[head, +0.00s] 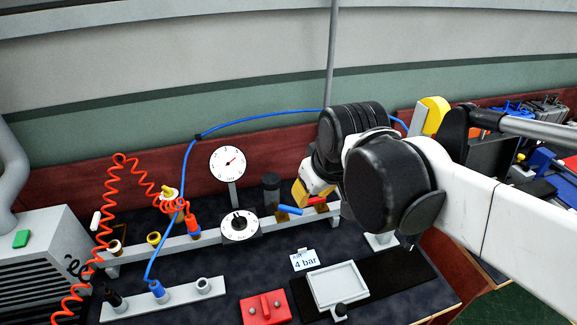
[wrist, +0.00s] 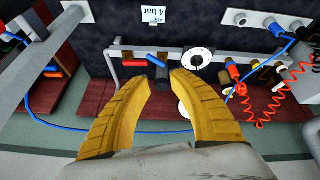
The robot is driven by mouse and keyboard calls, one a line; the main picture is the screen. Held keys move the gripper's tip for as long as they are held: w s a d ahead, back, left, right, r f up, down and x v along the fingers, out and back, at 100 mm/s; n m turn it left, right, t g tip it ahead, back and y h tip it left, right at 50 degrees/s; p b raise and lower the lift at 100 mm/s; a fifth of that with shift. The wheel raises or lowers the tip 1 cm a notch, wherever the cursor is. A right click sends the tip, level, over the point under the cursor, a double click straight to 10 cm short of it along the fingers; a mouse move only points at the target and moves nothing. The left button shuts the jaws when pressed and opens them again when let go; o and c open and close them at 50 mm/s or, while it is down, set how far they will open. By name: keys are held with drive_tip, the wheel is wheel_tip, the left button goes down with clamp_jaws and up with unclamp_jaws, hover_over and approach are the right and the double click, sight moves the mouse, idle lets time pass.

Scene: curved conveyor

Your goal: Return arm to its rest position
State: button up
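My gripper (head: 302,194) has yellow ridged fingers and hangs from my white and black arm, right of centre in the head view, over the rear rail of the bench. In the wrist view my gripper (wrist: 162,78) has its fingers apart with nothing held between them. A small blue lever (head: 290,210) on the rail shows just below the fingers in the head view. It also shows between and beyond the fingertips in the wrist view (wrist: 156,60). My arm hides part of the bench's right side in the head view.
A dial gauge (head: 228,163) stands on a post, left of my gripper. A blue hose (head: 262,117) arcs behind it, and a coiled orange hose (head: 103,215) is at left. A "4 bar" card (head: 304,260), a grey tray (head: 338,286) and a red block (head: 265,307) lie in front.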

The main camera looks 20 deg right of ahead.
drive_tip(key=s+a+f+m+t, duration=0.1)
drive_tip(key=s+a+f+m, duration=0.1)
drive_tip(key=s, duration=0.4)
drive_tip(key=shift+s+a+f+t, duration=0.2)
drive_tip(key=shift+a+f+t, duration=0.1)
drive_tip(key=shift+f, duration=0.1)
